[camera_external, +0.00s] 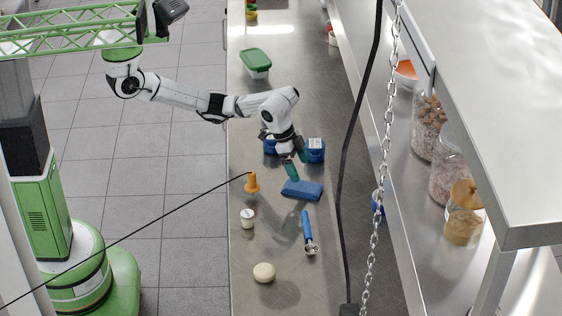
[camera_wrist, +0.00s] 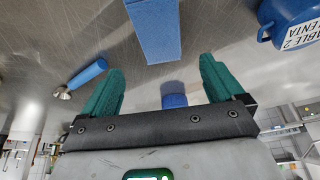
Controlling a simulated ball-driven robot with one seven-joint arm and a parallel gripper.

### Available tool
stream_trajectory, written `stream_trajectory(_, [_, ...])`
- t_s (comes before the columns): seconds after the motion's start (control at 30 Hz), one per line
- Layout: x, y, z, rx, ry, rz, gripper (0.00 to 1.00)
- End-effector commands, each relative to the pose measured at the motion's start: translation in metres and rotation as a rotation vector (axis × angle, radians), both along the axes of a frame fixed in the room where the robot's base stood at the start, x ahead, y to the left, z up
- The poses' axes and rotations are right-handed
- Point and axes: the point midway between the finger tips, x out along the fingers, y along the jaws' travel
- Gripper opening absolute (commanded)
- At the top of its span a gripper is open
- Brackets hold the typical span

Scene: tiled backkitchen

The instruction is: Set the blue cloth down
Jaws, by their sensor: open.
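The blue cloth (camera_external: 302,190) lies folded into a flat, block-like shape on the steel counter (camera_external: 290,290). In the wrist view the cloth (camera_wrist: 153,30) shows beyond the fingertips, cut off by the top edge. My gripper (camera_external: 294,172) is just above and behind the cloth in the outside view, fingers pointing down. In the wrist view my gripper (camera_wrist: 161,66) is open, its two teal fingers wide apart with nothing between them. The cloth looks apart from the fingers, though the exact gap is hard to tell.
Blue labelled containers (camera_external: 315,152) stand close behind my gripper. A blue-handled scoop (camera_external: 307,232), a white jar (camera_external: 248,219), an orange object (camera_external: 252,183) and a pale round item (camera_external: 264,272) surround the cloth. A black cable (camera_external: 346,190) and chain (camera_external: 376,220) hang to the right.

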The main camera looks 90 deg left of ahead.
Motion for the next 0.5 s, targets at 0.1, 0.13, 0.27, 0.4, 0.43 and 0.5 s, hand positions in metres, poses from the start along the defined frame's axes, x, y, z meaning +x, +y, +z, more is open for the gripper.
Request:
stream_trajectory(0.1, [-0.007,0.002,0.019,-0.001,-0.002,-0.001,0.95])
stream_trajectory(0.13, [-0.008,0.003,0.023,-0.001,-0.003,-0.002,0.95])
stream_trajectory(0.27, [-0.013,0.003,0.035,-0.001,-0.002,-0.003,0.95])
stream_trajectory(0.4, [-0.015,0.004,0.039,0.000,-0.001,-0.002,0.95])
stream_trajectory(0.43, [-0.015,0.004,0.040,0.000,-0.001,-0.002,0.95])
stream_trajectory(0.5, [-0.015,0.004,0.040,0.000,-0.001,-0.002,0.95])
